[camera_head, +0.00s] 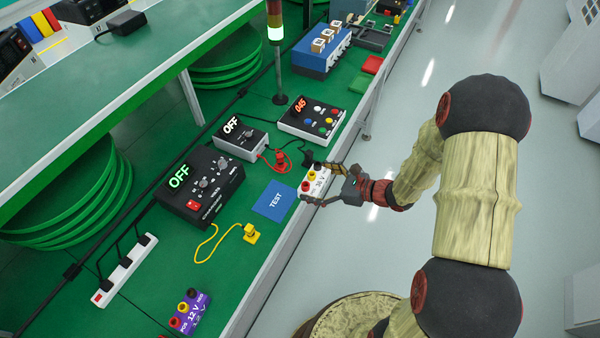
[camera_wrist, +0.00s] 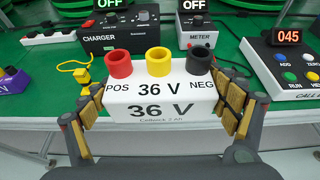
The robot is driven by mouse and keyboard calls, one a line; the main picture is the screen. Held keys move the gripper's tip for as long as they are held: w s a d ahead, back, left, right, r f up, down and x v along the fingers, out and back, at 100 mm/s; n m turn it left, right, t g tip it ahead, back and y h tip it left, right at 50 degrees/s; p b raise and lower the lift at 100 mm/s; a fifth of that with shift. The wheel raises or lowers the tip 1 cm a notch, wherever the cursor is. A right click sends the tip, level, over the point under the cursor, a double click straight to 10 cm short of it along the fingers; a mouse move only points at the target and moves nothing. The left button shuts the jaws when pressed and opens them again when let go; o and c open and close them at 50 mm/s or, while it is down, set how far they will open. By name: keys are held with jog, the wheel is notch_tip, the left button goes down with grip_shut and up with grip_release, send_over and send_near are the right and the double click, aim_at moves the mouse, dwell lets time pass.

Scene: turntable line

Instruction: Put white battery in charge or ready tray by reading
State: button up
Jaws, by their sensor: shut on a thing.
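The white battery (camera_head: 318,176), marked 36 V, is at the bench's front edge, right of the blue TEST mat (camera_head: 275,201). In the wrist view the white battery (camera_wrist: 150,97) shows red, yellow and black terminals, labelled POS and NEG. My gripper (camera_head: 322,186) is shut on its sides; whether it touches the bench is unclear. The meter (camera_head: 240,138) shows OFF. Its red plug (camera_head: 280,160) and black plug (camera_head: 307,158) are behind the battery. The charger (camera_head: 200,188) shows OFF, with a yellow plug (camera_head: 251,234) on its cable. No tray is clearly labelled charge or ready.
A call box (camera_head: 311,118) reading 045 and a signal lamp (camera_head: 275,33) stand farther back. Red (camera_head: 373,64) and green (camera_head: 358,83) pads lie near the far edge. A purple 12 V battery (camera_head: 190,314) and power strip (camera_head: 125,270) are nearer.

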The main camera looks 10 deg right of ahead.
aim_at(328, 174)
jog(key=shift+s+d+r, duration=0.15)
jog(key=shift+d, duration=0.15)
jog(key=shift+d+f, duration=0.25)
jog(key=w+d+m+t+h, duration=0.1)
jog(key=d, duration=0.1)
jog(key=w+d+f+m+t+h, duration=0.1)
jog(key=w+d+m, duration=0.1)
jog(key=shift+w+t+h, duration=0.1)
jog(key=shift+t+h, duration=0.2)
jog(key=w+d+r+m+t+h, duration=0.25)
jog(key=w+r+m+h, duration=0.3)
jog(key=r, duration=0.35)
jog(key=w+a+r+n+y, duration=0.1)
jog(key=a+r, duration=0.2)
jog(key=r, duration=0.3)
jog(key=shift+w+a, duration=0.15)
jog(key=shift+a, duration=0.05)
